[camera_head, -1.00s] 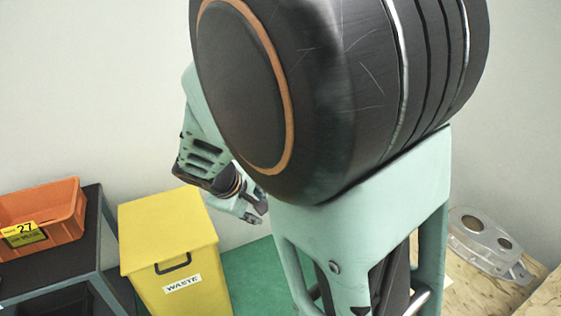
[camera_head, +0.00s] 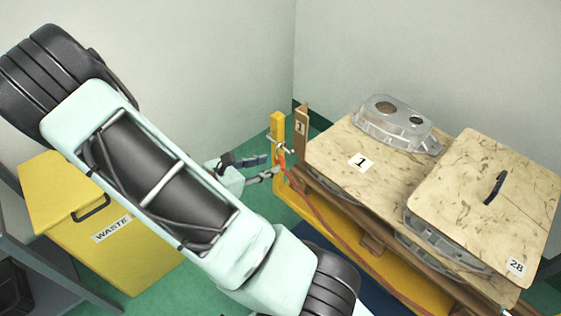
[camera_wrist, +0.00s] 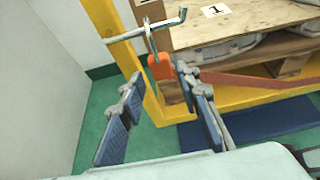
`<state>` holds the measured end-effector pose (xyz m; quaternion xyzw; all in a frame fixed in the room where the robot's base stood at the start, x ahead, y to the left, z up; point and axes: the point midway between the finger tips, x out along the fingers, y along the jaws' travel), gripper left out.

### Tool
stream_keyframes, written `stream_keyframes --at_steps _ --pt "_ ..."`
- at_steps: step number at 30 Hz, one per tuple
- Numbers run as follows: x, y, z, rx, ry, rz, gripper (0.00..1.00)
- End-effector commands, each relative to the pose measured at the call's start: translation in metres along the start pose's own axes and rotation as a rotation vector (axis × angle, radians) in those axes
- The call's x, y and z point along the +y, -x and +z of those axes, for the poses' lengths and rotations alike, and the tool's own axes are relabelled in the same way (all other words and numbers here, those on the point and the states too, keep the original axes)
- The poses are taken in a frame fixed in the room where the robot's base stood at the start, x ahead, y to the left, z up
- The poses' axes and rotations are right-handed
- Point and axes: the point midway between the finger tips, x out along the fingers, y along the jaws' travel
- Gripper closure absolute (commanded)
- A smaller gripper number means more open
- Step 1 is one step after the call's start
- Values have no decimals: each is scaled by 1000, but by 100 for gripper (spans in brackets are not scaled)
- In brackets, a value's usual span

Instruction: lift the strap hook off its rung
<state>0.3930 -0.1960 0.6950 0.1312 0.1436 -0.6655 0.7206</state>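The strap hook (camera_wrist: 151,46) is a thin metal hook hanging on a grey metal rung (camera_wrist: 140,30) that sticks out from a yellow post (camera_wrist: 112,40). Below it is an orange end piece (camera_wrist: 160,68), joined to a red-orange strap (camera_wrist: 265,84) running right. In the head view the strap (camera_head: 335,218) slants along the stack's front; the hook is small and partly unclear beside the yellow post (camera_head: 277,128). My gripper (camera_wrist: 158,76) is open, its blue-padded fingers apart, pointing at the hook and orange piece. It also shows in the head view (camera_head: 268,168), just left of the post. I see no clear contact.
A wooden board marked 1 (camera_head: 330,150) carries an aluminium casting (camera_head: 395,128). A board marked 28 (camera_head: 480,190) lies on castings at right. A yellow waste bin (camera_head: 120,255) stands at left. A wall is behind; green floor is free between bin and stack.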

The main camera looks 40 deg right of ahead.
Motion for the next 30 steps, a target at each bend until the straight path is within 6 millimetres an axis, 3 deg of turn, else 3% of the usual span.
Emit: stream_keyframes --at_steps 7,15,24,30 --pt "-1 -22 0 0 -1 -2 70" --pt "-2 -60 2 1 -1 -3 70" --pt "-1 -65 4 1 -1 0 70" --pt "-1 -65 3 1 -1 0 89"
